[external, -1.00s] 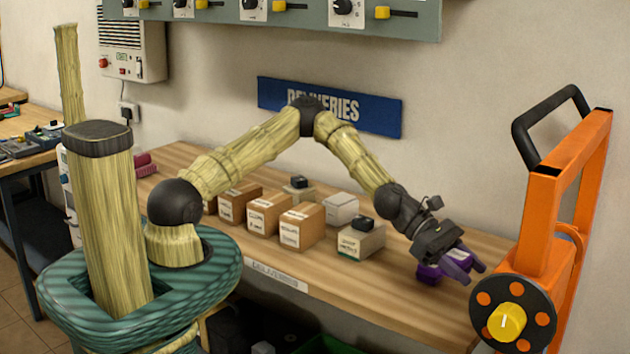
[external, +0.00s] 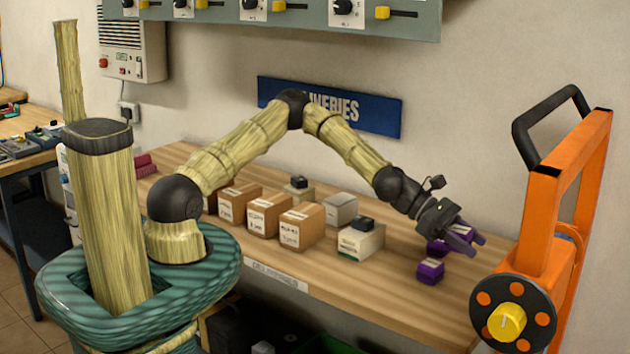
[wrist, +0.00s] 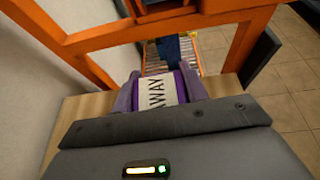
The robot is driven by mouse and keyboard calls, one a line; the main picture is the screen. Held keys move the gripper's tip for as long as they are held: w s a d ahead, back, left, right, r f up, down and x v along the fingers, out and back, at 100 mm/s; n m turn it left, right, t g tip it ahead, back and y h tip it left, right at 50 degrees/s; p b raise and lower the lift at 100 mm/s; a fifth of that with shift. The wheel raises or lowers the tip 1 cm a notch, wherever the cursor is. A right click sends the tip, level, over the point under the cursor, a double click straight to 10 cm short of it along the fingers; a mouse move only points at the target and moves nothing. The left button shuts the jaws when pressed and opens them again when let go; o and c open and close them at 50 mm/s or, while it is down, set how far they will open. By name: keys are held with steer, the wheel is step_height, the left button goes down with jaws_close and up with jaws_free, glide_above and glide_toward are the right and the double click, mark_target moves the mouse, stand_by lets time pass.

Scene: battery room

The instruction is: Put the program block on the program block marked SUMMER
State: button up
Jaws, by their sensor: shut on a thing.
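My gripper (external: 468,244) is shut on a purple program block (external: 446,241) above the right part of the bench. In the wrist view the held block (wrist: 160,90) sits between the purple fingers, and its white label reads AWAY. Another purple block (external: 430,272) stands on the bench below and slightly left of my gripper, apart from the held one. It has a pale label on top that is too small to read, so I cannot tell whether it says SUMMER. It does not show in the wrist view.
Brown labelled boxes (external: 302,228) stand in a row on the wooden bench (external: 390,282). A pale box (external: 361,243) with a black piece on top stands left of the purple block. An orange frame (external: 540,240) with a black wheel rises at the right.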

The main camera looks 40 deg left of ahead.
steer(key=w+a+r+n+t, duration=0.1)
steer(key=w+a+n+t, duration=0.1)
steer(key=w+a, duration=0.3)
steer(key=w+a+r+n+t+p, duration=0.1)
steer(key=w+a+r+n+t, duration=0.1)
steer(key=w+a, duration=0.4)
steer(key=w, duration=0.4)
steer(key=shift+r+t+y, duration=0.15)
steer(key=shift+t+y, duration=0.15)
steer(key=shift+y, duration=0.1)
glide_above(439, 246)
steer(key=w, duration=0.3)
steer(key=shift+w+d+f+p, duration=0.1)
steer(key=shift+d+f+p, duration=0.15)
steer(key=shift+f, duration=1.2)
steer(key=shift+w+d+f+p, duration=0.1)
steer(key=shift+d+f+p, duration=0.1)
steer(key=shift+f, duration=1.25)
steer(key=shift+f, duration=0.1)
steer(key=shift+f, duration=2)
steer(key=shift+f, duration=0.1)
steer(key=o, duration=1)
